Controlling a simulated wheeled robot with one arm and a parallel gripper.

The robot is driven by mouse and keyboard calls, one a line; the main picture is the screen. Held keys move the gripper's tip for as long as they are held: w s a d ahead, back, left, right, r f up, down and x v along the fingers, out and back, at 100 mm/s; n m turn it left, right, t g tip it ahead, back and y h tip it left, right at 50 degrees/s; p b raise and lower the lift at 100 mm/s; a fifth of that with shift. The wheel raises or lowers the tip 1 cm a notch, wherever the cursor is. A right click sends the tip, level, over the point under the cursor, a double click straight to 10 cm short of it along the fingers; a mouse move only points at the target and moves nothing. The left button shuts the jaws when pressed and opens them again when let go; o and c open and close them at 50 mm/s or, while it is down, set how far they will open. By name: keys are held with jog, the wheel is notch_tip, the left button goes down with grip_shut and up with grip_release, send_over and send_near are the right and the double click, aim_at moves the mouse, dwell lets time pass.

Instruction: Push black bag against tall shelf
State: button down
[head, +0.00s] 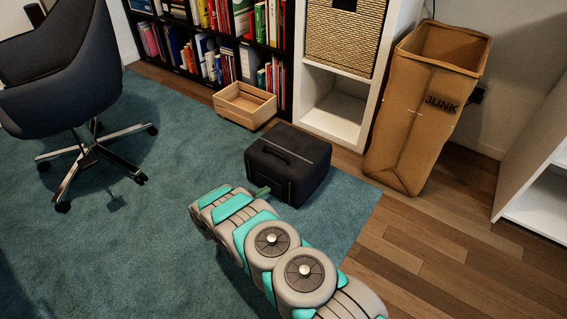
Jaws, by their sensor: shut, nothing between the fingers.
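The black bag (289,163) is a boxy dark case with a handle on top. It stands upright on the teal rug, in the middle of the head view. A tall white shelf (388,70) with a woven basket stands behind it, with a strip of floor between them. A tall black bookshelf (288,60) full of books stands to its left. My gripper (262,191) is at the bag's near left side, low down, and appears shut and empty. Its tip is at or very near the bag; I cannot tell whether it touches. My arm hides part of the rug in front.
A wooden crate (245,104) sits on the floor by the bookshelf, left of the bag. A brown bin marked JUNK (415,130) stands right of the white shelf. An office chair (70,85) is at the left. Wooden floor (450,235) at the right is clear.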

aim_at(269, 185)
jog(key=shift+w+d+b, duration=0.4)
jog(key=shift+w+d, duration=0.5)
jog(key=shift+w, duration=0.15)
jog(key=shift+w+d+b, duration=0.35)
jog(key=shift+w+d, duration=0.5)
jog(key=shift+w, duration=0.2)
jog(key=shift+w+d+f+b, duration=0.1)
jog(key=shift+w+d+b, duration=0.55)
jog(key=shift+w+d, duration=0.4)
jog(key=shift+w+d+b, duration=0.4)
jog(key=shift+w+d, duration=0.15)
jog(key=shift+w, duration=0.3)
jog(key=shift+w+d+b, duration=0.35)
jog(key=shift+w+d, duration=0.2)
jog(key=shift+w, duration=0.3)
